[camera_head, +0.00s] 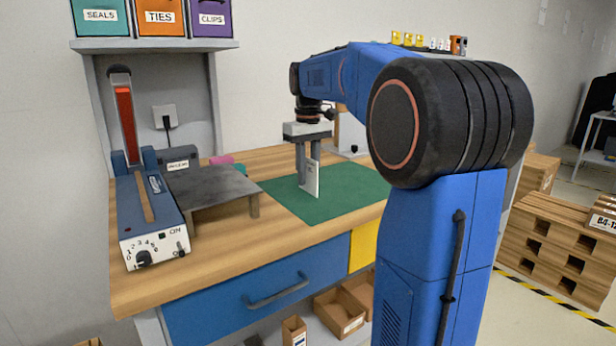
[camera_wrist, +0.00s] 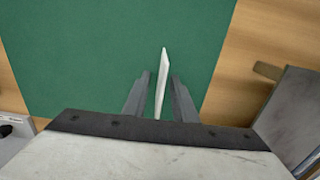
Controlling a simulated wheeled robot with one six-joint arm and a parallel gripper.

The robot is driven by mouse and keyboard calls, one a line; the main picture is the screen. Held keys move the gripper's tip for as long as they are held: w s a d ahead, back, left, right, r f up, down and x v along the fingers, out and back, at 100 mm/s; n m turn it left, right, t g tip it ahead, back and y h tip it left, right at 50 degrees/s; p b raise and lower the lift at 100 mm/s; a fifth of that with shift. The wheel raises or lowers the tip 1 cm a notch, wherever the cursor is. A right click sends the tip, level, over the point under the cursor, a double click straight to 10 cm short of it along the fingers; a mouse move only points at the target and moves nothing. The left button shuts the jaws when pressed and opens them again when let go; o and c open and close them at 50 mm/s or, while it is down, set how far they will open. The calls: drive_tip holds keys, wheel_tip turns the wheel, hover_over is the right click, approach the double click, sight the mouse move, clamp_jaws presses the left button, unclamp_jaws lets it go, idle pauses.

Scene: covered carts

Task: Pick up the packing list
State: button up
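The packing list shows as a thin white upright card (camera_head: 312,180) over the green mat (camera_head: 345,198), in the middle of the workbench. In the wrist view the card (camera_wrist: 162,72) is seen nearly edge-on. My gripper (camera_head: 307,170) points down at the card with one finger on each side of it. In the wrist view my gripper (camera_wrist: 160,82) is open, with a narrow gap between the card and each finger. The card's lower edge appears at the mat; I cannot tell what holds it upright.
A blue heat sealer (camera_head: 150,210) with a raised red-and-black lever stands at the bench's left. A grey metal platform (camera_head: 212,187) stands between it and the mat. Labelled bins (camera_head: 160,17) sit on a shelf above. Wooden pallets (camera_head: 560,240) are on the floor at right.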

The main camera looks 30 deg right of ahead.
drive_tip(key=shift+c, duration=0.6)
clamp_jaws()
wheel_tip(320, 180, up, 10)
drive_tip(key=shift+f, duration=0.1)
drive_tip(key=shift+s, duration=0.1)
